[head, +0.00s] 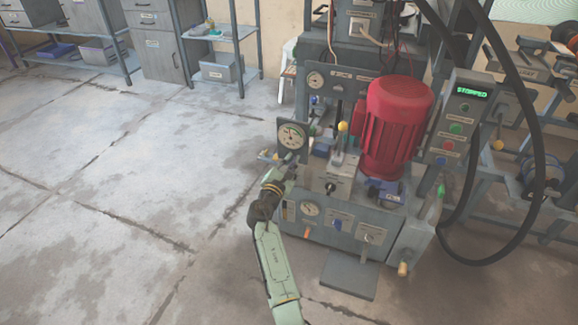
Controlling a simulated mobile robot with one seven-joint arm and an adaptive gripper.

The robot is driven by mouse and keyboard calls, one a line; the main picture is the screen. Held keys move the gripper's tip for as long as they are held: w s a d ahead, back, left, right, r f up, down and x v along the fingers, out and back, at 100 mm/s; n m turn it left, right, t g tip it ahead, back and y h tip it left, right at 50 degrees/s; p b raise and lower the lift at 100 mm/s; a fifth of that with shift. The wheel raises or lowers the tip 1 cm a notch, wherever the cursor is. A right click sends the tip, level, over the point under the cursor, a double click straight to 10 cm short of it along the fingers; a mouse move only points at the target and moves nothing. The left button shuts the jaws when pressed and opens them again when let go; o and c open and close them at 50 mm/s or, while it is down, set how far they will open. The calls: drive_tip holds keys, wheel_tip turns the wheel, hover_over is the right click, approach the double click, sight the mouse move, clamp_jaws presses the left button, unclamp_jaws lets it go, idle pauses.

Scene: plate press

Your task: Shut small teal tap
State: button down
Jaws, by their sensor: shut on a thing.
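My gripper (283,171) is at the left side of the grey press unit, just below the large round gauge (292,136). It is shut on a small part there, which seems to be the small teal tap. The fingers and my wrist hide most of the tap, so its handle angle cannot be read. My pale green arm comes up from the bottom of the head view.
A red motor (396,125) stands on the unit, with a yellow-knobbed lever (342,128) beside it. A control box (459,118) reads "STOPPED". Black hoses (537,170) loop at the right. A foot plate (348,275) lies in front. The floor at left is clear.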

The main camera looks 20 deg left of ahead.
drive_tip(key=m+b, duration=0.3)
drive_tip(key=f+m+b, duration=0.1)
drive_tip(key=m+b, duration=0.2)
drive_tip(key=m, duration=0.1)
drive_tip(key=m+b, duration=0.3)
drive_tip(key=m, duration=0.1)
drive_tip(key=shift+d+f+b, duration=0.3)
drive_tip(key=shift+d+b, duration=0.1)
idle(0.3)
drive_tip(key=c, duration=1.7)
unclamp_jaws()
